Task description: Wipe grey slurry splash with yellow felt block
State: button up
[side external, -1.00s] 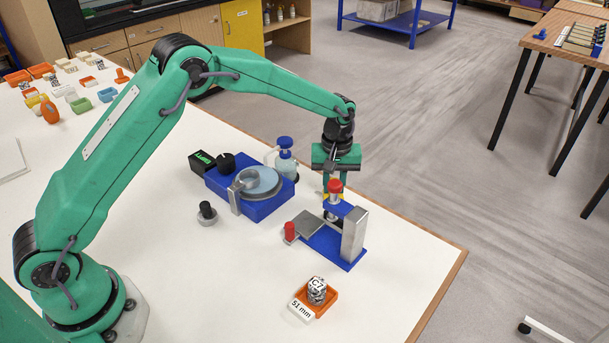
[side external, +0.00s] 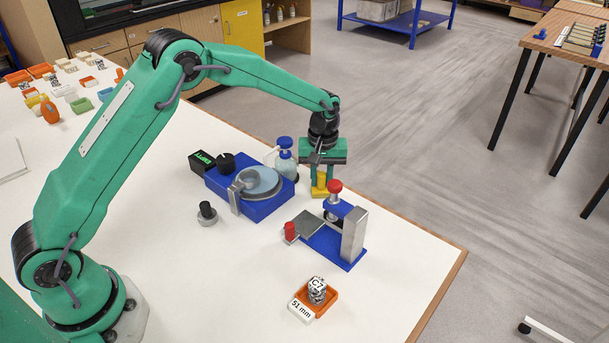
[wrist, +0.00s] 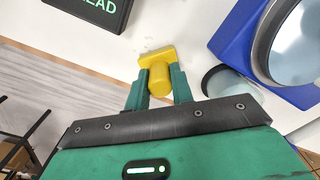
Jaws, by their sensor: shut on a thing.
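The yellow felt block (side external: 320,190) has a yellow upright grip on a wider base. It is between the green fingers of my gripper (side external: 321,183), which is shut on it at or just above the white table, behind the blue clamp stand. In the wrist view the yellow block (wrist: 158,76) sits between the fingertips of my gripper (wrist: 159,82), its base pointing away. I cannot clearly make out a grey slurry splash; only faint marks show on the white surface past the block in the wrist view.
The blue clamp stand (side external: 352,237) with a red knob is close in front of my gripper. A blue grinder (side external: 262,207) with a round disc and a blue-capped bottle (side external: 286,160) stand to the left. An orange tray (side external: 324,303) holds a labelled jar. The table edge is close behind.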

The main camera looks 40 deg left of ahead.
jog(key=shift+a, duration=1.65)
jog(key=shift+r, duration=0.1)
notch_tip(320, 180, up, 6)
jog(key=shift+r, duration=0.1)
notch_tip(320, 180, up, 3)
jog(key=shift+f, duration=0.1)
dwell(0.6)
jog(key=shift+d+m, duration=0.15)
jog(key=shift+m, duration=0.15)
